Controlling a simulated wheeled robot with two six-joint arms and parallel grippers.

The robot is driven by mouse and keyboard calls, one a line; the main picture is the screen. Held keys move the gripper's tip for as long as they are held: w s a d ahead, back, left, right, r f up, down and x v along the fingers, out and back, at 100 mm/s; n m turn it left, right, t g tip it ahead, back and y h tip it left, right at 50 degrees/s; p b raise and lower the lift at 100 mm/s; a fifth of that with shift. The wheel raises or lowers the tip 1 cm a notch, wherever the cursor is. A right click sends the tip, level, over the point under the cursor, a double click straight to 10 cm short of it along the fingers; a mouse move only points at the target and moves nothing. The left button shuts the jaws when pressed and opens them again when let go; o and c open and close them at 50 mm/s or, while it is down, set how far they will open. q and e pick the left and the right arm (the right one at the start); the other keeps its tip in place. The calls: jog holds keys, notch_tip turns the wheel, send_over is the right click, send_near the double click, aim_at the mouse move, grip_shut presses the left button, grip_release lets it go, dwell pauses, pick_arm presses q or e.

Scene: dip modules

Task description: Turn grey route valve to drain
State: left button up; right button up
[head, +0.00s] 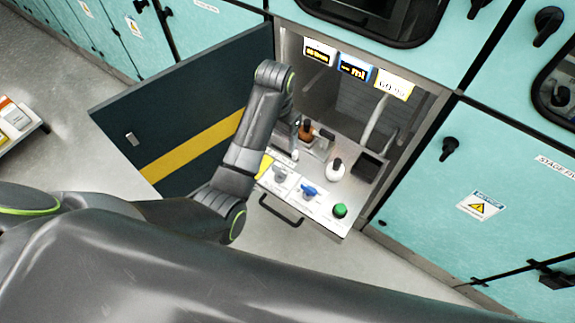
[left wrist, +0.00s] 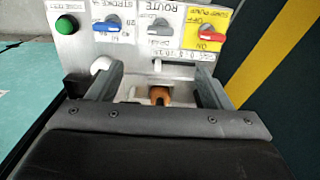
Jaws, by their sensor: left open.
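The grey route valve (left wrist: 160,29) sits on a white plate marked ROUTE, between the blue-handled valve (left wrist: 106,26) and the red-handled valve (left wrist: 211,35) on a yellow plate. In the head view the grey valve (head: 280,175) is on the drawer-like panel, left of the blue valve (head: 309,190). My left gripper (left wrist: 157,84) is open and empty, its two fingers apart over the panel behind the valve row, not touching the grey valve. My right gripper is not in view.
A green button (head: 340,210) is at the panel's right. A dark door with a yellow stripe (head: 190,146) is open at left. The panel has a front handle (head: 280,211).

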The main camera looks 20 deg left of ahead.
pick_arm(q)
send_over(279, 169)
notch_tip(279, 169, down, 6)
notch_tip(279, 169, down, 11)
jog(key=shift+f, duration=0.1)
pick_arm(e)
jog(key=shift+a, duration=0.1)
pick_arm(q)
jog(key=shift+s, duration=0.1)
dwell(0.4)
jog(key=c, duration=1)
